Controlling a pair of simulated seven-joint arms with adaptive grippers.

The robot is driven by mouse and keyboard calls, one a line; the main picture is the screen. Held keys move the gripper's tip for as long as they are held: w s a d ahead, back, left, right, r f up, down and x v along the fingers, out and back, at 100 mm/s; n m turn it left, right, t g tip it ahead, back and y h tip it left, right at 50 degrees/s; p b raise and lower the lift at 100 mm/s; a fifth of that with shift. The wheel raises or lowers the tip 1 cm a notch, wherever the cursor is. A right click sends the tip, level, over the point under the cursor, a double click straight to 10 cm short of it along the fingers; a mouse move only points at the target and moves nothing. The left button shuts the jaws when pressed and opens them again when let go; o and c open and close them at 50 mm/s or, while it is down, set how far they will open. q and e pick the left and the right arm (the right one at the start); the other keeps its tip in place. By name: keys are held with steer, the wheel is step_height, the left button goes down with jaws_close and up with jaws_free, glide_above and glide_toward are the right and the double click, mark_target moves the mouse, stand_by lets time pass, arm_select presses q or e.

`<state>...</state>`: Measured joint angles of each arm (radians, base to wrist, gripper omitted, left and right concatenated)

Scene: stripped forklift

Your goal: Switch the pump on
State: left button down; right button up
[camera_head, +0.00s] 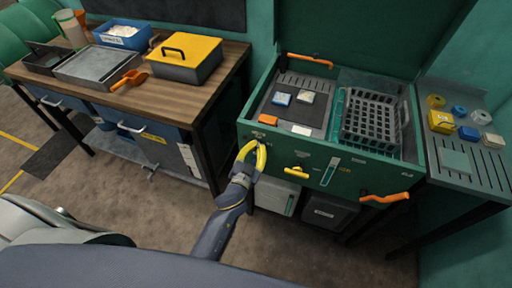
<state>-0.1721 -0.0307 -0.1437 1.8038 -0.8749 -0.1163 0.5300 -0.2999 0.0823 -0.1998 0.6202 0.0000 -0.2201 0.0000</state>
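The green machine cabinet (315,160) stands at centre right, with an open tray top and a front panel. No part is clearly readable as the pump or its switch. Small controls (258,134) sit at the front panel's left end. A yellow handle (296,170) and a teal lever or gauge (330,172) are further right on it. My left gripper (260,146) has yellow fingers spread apart, with a gap between them and nothing visibly held. Its fingertips are close to the panel's left end, just below the small controls; contact cannot be told. My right gripper is out of view.
An orange handle (385,197) sticks out at the cabinet's lower right. A black basket (372,120) and small blocks lie in its top. A side shelf (470,165) holds several small parts. A wooden workbench (190,100) with a yellow-lidded box (185,58) stands left.

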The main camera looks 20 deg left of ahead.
arm_select(q)
steer(key=shift+d+f+m, duration=0.15)
steer(key=shift+m, duration=2.35)
steer(key=shift+d+f+m, duration=0.1)
steer(key=shift+d+m, duration=0.05)
steer(key=shift+m, duration=2.35)
steer(key=c, duration=1.5)
jaws_free()
steer(key=shift+s+f, duration=0.1)
steer(key=s, duration=1.1)
steer(key=shift+s+a, duration=0.35)
steer(key=shift+s, duration=0.05)
